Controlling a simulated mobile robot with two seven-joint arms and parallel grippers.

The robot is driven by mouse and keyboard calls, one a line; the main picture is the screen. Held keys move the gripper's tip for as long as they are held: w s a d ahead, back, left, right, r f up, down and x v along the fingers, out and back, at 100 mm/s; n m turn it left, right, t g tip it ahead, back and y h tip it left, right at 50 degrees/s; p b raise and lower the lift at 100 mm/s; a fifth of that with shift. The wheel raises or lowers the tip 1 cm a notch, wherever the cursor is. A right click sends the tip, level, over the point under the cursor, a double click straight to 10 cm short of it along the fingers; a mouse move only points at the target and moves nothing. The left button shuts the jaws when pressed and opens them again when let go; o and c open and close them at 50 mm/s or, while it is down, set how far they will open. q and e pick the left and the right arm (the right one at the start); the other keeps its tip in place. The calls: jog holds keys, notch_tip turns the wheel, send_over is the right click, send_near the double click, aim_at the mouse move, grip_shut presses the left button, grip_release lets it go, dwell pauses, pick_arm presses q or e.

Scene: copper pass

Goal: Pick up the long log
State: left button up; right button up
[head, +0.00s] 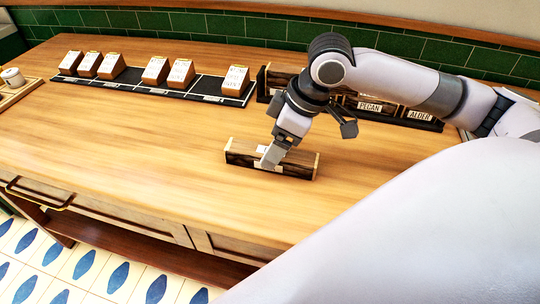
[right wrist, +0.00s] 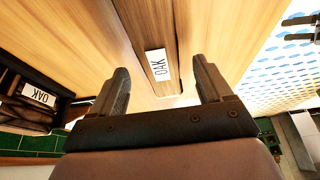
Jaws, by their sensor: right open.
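The long log (head: 240,154) is a dark-barked piece with pale ends, lying on the wooden counter in the head view. In the right wrist view the log (right wrist: 135,25) carries a white OAK label (right wrist: 157,63) and runs away from my gripper. My right gripper (head: 271,158) is over the log in the head view. Its two fingers (right wrist: 163,82) are open, one on each side of the log's line in the wrist view. I cannot tell whether they touch it. My left gripper is not in view.
A rack with PECAN (head: 370,106) and ALDER (head: 420,115) labels stands at the back right. A dark tray (head: 135,79) with several labelled wooden blocks lies at the back left. A cup (head: 12,76) stands at the far left. The counter's middle left is clear.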

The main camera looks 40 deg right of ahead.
jog(key=x, duration=0.3)
jog(key=shift+f, duration=0.3)
jog(key=c, duration=1.2)
jog(key=shift+r, duration=0.1)
